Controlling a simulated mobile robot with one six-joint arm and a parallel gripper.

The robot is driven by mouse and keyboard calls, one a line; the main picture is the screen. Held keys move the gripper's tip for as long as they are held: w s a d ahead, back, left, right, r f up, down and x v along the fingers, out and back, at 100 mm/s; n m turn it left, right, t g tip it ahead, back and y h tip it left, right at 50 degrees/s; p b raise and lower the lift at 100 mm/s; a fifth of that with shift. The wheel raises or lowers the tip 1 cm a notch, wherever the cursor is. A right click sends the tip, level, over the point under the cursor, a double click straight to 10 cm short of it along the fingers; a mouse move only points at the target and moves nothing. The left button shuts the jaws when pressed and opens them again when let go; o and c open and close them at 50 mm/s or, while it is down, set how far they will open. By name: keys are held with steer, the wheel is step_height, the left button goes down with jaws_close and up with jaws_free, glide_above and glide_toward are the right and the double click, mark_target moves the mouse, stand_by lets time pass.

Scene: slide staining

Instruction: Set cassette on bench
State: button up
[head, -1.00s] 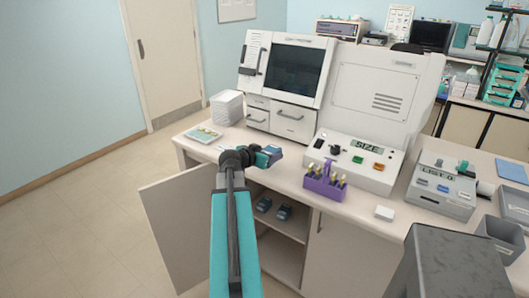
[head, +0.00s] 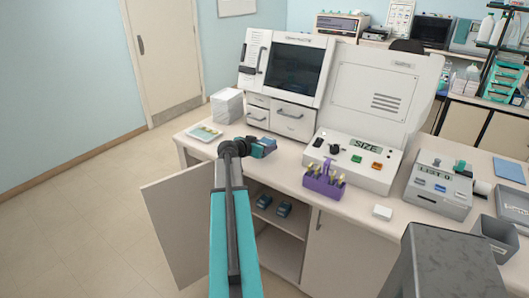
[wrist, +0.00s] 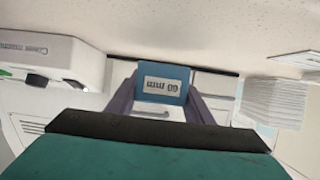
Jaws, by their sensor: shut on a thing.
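My gripper (head: 262,147) is shut on a blue cassette over the front left of the bench (head: 290,170). In the wrist view, the cassette (wrist: 163,84) sits between the two dark fingers, its pale label reading "60 mm" upside down. The pale bench top (wrist: 190,25) fills the upper part of that view. In the head view, my gripper partly hides the cassette, and I cannot tell whether it touches the bench.
A purple rack (head: 323,186) with yellow-tipped items stands right of my gripper. A white stack (head: 227,106) and a flat tray (head: 204,132) lie left. An instrument (head: 287,75) stands behind. Below, the cabinet door (head: 180,225) is open, with two blue cassettes (head: 284,209) inside.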

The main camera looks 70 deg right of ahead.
steer(key=shift+w+d, duration=0.3)
steer(key=shift+d, duration=0.15)
steer(key=shift+f+p, duration=1.05)
steer(key=shift+f, duration=0.3)
steer(key=shift+a+f, duration=0.1)
steer(key=shift+f, duration=0.3)
steer(key=shift+f, duration=0.15)
steer(key=o, duration=1.2)
steer(key=shift+r, duration=0.2)
steer(key=shift+a, duration=0.4)
steer(key=shift+b+v, duration=1.9)
steer(key=shift+v, duration=3.7)
